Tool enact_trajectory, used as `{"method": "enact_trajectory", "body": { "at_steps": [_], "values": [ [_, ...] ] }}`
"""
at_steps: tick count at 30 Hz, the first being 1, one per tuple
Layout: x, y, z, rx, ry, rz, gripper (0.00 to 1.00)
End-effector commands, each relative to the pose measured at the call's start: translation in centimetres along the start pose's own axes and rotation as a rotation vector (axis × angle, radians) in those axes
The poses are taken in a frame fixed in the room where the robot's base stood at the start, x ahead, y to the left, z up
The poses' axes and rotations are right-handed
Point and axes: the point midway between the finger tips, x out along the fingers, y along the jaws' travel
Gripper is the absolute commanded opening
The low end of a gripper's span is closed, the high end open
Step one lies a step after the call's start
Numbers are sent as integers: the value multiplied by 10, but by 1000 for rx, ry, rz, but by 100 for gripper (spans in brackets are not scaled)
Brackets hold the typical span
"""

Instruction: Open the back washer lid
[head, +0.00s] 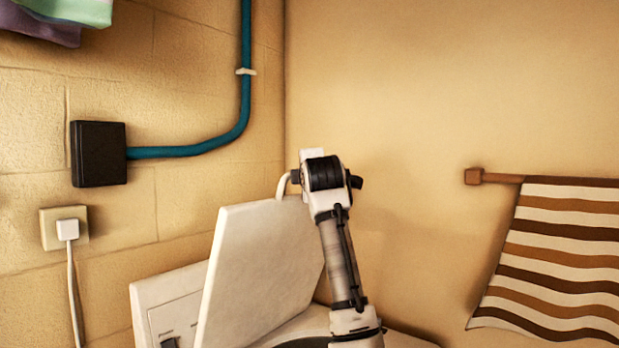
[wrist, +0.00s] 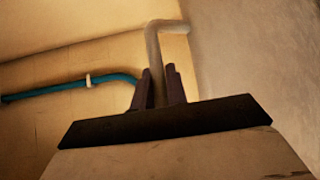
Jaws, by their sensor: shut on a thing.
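The washer lid (head: 262,270) is a pale flat panel, raised steeply above the washer at the lower middle of the head view. My gripper is at the lid's upper right edge in the head view, where my wrist hides its fingers. A thin cream curved handle (head: 283,185) shows there beside my wrist. In the wrist view, the two dark fingers of my gripper (wrist: 157,88) are shut on this pale bent handle (wrist: 153,50), which rises between them and turns right.
The washer's control panel (head: 168,305) stands left of the lid. A black box (head: 98,153) with a blue pipe (head: 200,146) and a plugged socket (head: 64,229) are on the left wall. A striped towel (head: 555,255) hangs at right. Plain wall lies between my arm and the towel.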

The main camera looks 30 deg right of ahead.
Motion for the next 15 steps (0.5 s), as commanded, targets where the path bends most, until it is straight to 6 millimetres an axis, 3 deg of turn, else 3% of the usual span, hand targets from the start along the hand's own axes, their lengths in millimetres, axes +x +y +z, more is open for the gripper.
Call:
{"method": "enact_trajectory", "body": {
  "at_steps": [2, 3, 7, 15],
  "values": [
    [0, 1, 1, 0, -1, 3, 0],
    [0, 1, 1, 0, -1, 3, 17],
    [0, 0, 1, 0, 0, 2, 34],
    [0, 0, 0, 0, 0, 0, 36]
  ]
}}
